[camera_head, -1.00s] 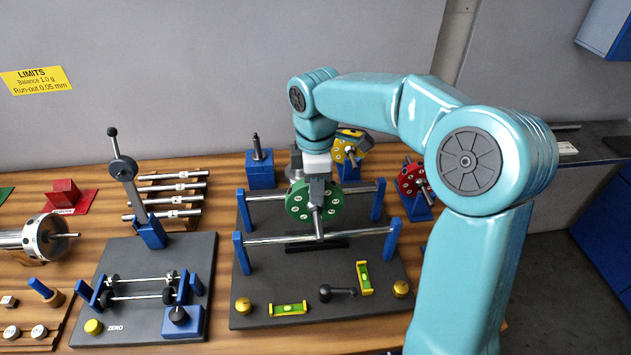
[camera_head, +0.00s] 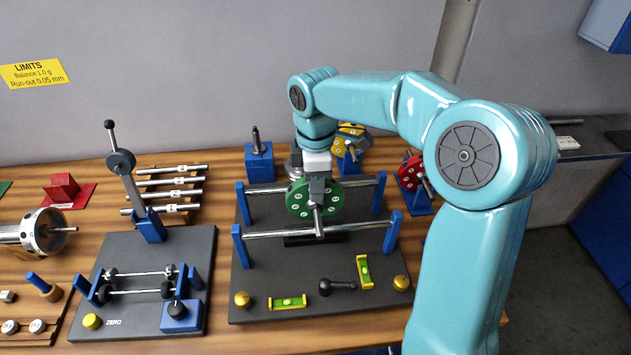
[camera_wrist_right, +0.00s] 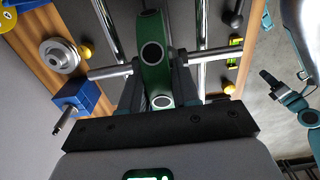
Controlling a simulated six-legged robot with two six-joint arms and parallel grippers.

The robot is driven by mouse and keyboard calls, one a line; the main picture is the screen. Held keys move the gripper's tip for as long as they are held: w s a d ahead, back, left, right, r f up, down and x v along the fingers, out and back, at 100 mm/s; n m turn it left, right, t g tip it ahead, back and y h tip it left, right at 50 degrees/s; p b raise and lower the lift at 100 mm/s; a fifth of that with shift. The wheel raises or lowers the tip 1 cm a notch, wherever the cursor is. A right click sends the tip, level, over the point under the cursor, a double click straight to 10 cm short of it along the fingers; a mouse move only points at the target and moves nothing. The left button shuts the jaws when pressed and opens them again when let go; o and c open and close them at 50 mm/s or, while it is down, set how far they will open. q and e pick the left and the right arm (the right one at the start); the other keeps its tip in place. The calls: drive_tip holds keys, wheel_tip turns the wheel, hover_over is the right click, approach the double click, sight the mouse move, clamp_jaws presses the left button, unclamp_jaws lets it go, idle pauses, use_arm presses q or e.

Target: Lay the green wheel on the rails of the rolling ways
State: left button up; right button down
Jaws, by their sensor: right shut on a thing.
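The green wheel (camera_head: 332,203) is upright over the rolling ways, its shaft (camera_head: 319,225) pointing towards me and crossing above the front rail (camera_head: 275,234). The rear rail (camera_head: 266,190) passes behind it. I cannot tell whether the shaft touches the rails. My right gripper (camera_head: 318,188) comes down from above and is shut on the wheel. In the right wrist view the wheel (camera_wrist_right: 153,55) sits between the fingers, with the shaft (camera_wrist_right: 110,71) sticking out on both sides across the rails (camera_wrist_right: 107,28).
Blue posts (camera_head: 238,246) carry the rail ends on a dark base plate (camera_head: 262,280). Yellow-framed levels (camera_head: 289,302) and a black handle (camera_head: 337,286) lie in front. A red wheel (camera_head: 410,172) stands right, a yellow one (camera_head: 349,140) behind. A balance stand (camera_head: 150,224) is left.

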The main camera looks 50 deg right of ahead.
drive_tip(key=shift+r, duration=0.1)
drive_tip(key=shift+f+b, duration=0.45)
drive_tip(key=shift+f, duration=0.25)
idle(0.8)
drive_tip(key=c, duration=0.8)
unclamp_jaws()
drive_tip(key=shift+f, duration=0.1)
wheel_tip(320, 180, up, 9)
drive_tip(key=p, duration=0.8)
drive_tip(key=shift+s, duration=0.1)
